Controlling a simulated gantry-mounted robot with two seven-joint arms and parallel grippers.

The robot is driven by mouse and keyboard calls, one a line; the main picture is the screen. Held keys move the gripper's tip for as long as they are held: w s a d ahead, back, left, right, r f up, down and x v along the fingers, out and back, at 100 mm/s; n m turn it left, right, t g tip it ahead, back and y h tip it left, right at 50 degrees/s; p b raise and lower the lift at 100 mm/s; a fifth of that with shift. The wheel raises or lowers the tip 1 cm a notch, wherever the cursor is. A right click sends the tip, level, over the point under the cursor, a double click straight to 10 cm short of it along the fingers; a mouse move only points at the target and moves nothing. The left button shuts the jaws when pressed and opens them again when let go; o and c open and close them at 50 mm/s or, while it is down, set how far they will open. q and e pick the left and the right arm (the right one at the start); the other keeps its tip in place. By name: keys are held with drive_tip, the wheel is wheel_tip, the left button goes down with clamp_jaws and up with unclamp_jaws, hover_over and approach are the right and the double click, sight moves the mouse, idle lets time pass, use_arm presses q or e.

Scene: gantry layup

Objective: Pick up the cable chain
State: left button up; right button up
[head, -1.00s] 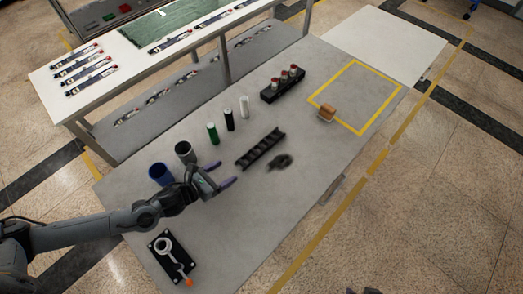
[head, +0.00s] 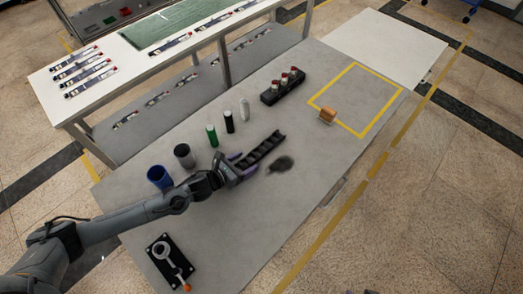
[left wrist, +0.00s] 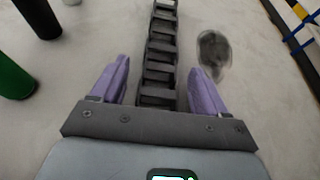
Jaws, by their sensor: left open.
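The black cable chain (head: 262,149) lies or hovers at the middle of the grey table, running diagonally. In the left wrist view the chain (left wrist: 159,60) runs straight away between the two purple fingers. My left gripper (head: 236,163) is open, with its fingers on either side of the chain's near end; a gap shows on both sides, wider on the left. The left gripper also shows in the left wrist view (left wrist: 158,88). Whether the chain rests flat on the table is hard to tell. My right gripper is not in view.
A dark smudge (head: 281,164) lies right of the chain. Green (head: 212,135), black (head: 229,122) and white (head: 244,109) cylinders stand behind it. A blue cup (head: 160,178) and grey cup (head: 184,156) stand left. An orange-brown block (head: 328,114) sits by the yellow square. The table's front right is clear.

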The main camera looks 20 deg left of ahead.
use_arm(q)
drive_tip(key=shift+c, duration=0.4)
drive_tip(key=c, duration=1.1)
drive_tip(key=shift+o, duration=0.2)
